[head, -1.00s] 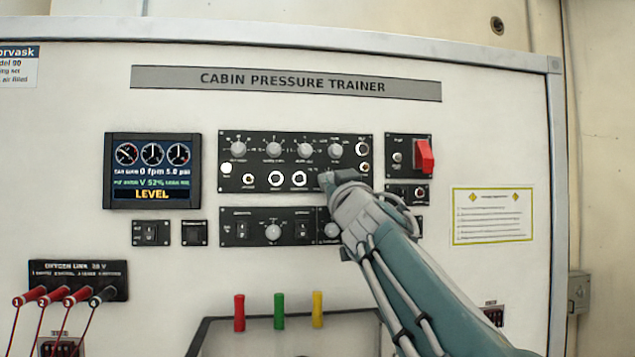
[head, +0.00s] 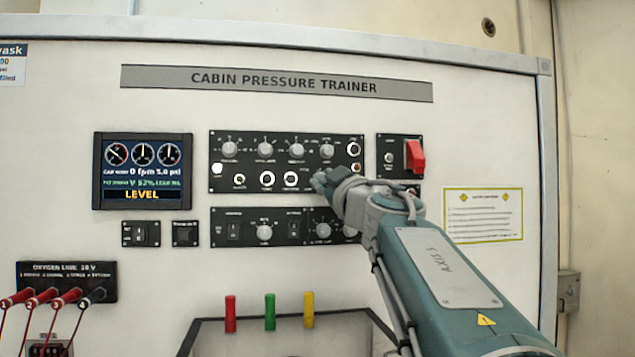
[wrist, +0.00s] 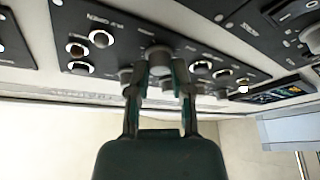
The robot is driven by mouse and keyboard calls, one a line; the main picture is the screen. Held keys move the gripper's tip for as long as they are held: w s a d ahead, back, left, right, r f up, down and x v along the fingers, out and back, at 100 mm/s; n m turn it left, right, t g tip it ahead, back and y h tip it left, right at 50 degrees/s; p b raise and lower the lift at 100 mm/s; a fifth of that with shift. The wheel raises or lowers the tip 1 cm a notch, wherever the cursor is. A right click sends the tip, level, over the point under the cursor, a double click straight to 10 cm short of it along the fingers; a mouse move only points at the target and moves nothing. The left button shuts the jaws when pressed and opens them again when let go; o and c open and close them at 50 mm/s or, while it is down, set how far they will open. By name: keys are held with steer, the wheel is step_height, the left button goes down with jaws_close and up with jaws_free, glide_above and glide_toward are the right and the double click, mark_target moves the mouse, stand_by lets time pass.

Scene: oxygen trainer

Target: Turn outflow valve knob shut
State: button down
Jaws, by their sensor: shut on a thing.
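The cabin pressure trainer carries a black upper control panel (head: 225,180). In the wrist view a grey round knob (wrist: 159,54) sits in this panel's row of jacks, with its label too blurred to read. My gripper (wrist: 162,76) is shut on this knob, one finger on each side. In the head view my gripper (head: 322,182) is at the lower right of the upper panel and hides the knob. The display (head: 143,170) at left shows LEVEL and a line reading 52%.
A row of knobs (head: 265,149) lies just above my gripper, and a lower panel (head: 215,240) with switches just below. A red guarded switch (head: 414,155) stands out at right. Coloured handles (head: 270,312) and red-plugged leads (head: 40,297) project lower down.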

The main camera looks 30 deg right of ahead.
stand_by(0.5)
steer(key=c, duration=0.5)
jaws_free()
steer(key=shift+a, duration=0.1)
steer(key=v, duration=1.2)
